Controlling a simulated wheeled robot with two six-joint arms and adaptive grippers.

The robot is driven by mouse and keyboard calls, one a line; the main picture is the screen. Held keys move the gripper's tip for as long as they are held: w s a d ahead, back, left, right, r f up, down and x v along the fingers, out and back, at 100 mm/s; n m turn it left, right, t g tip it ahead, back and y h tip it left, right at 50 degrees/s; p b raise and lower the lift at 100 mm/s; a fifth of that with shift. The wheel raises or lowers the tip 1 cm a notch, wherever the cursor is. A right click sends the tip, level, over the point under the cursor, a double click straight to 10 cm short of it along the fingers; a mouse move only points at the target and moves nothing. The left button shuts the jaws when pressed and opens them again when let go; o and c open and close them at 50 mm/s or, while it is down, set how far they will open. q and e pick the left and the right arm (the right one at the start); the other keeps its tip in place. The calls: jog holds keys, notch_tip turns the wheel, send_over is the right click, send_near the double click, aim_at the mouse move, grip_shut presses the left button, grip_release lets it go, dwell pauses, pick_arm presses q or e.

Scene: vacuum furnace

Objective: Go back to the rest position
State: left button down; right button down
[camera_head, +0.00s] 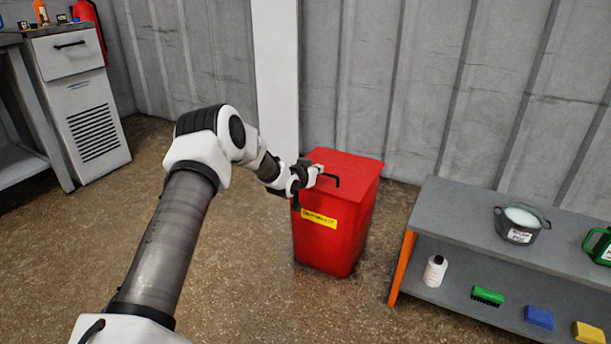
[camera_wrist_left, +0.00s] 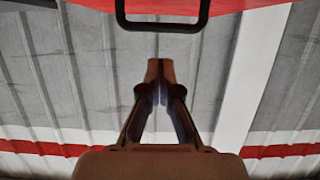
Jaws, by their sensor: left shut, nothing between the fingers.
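My left arm reaches in from the left in the head view, and my left gripper (camera_head: 312,176) is beside the black handle (camera_head: 330,178) of the red bin (camera_head: 335,235). The bin stands on the floor with a yellow label on its front. In the left wrist view my left gripper (camera_wrist_left: 160,72) has its fingers together with nothing between them. The black handle (camera_wrist_left: 162,25) and a strip of the red bin (camera_wrist_left: 185,6) show at the top edge, with a gap between fingertips and handle. My right gripper is not in view.
A grey two-level bench (camera_head: 465,210) at the right holds a pot (camera_head: 520,234), a green container (camera_head: 600,246), a white bottle (camera_head: 435,270) and brushes or sponges. A white cabinet (camera_head: 85,90) stands at the left. The corrugated wall is behind the bin; floor between is clear.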

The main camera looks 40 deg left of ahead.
pick_arm(q)
jog(key=s+d+f+m+g+h+p, duration=0.1)
jog(key=s+d+f+g, duration=0.1)
jog(key=s+d+f, duration=0.45)
jog(key=s+d+f+m+g+h, duration=0.15)
jog(key=s+d+f, duration=0.25)
jog(key=d+f, duration=0.45)
jog(key=s+d+f+m+g+h+p, duration=0.15)
jog(key=s+d+f, duration=0.35)
jog(key=d, duration=0.5)
jog(key=s+d+f+g, duration=0.2)
jog(key=s+d, duration=0.2)
jog(key=s, duration=0.5)
jog(key=s+d+f+g, duration=0.3)
jog(key=s+d, duration=0.1)
jog(key=s, duration=0.5)
jog(key=s+r+n+g, duration=0.1)
jog(key=s+r+g, duration=0.15)
jog(key=s, duration=1.05)
notch_tip(320, 180, up, 38)
jog(key=s+g+p, duration=0.1)
jog(key=p, duration=3.6)
jog(key=shift+s+f+n+y, duration=0.2)
jog(key=shift+s+n+y, duration=0.1)
jog(key=shift+n+y, duration=0.1)
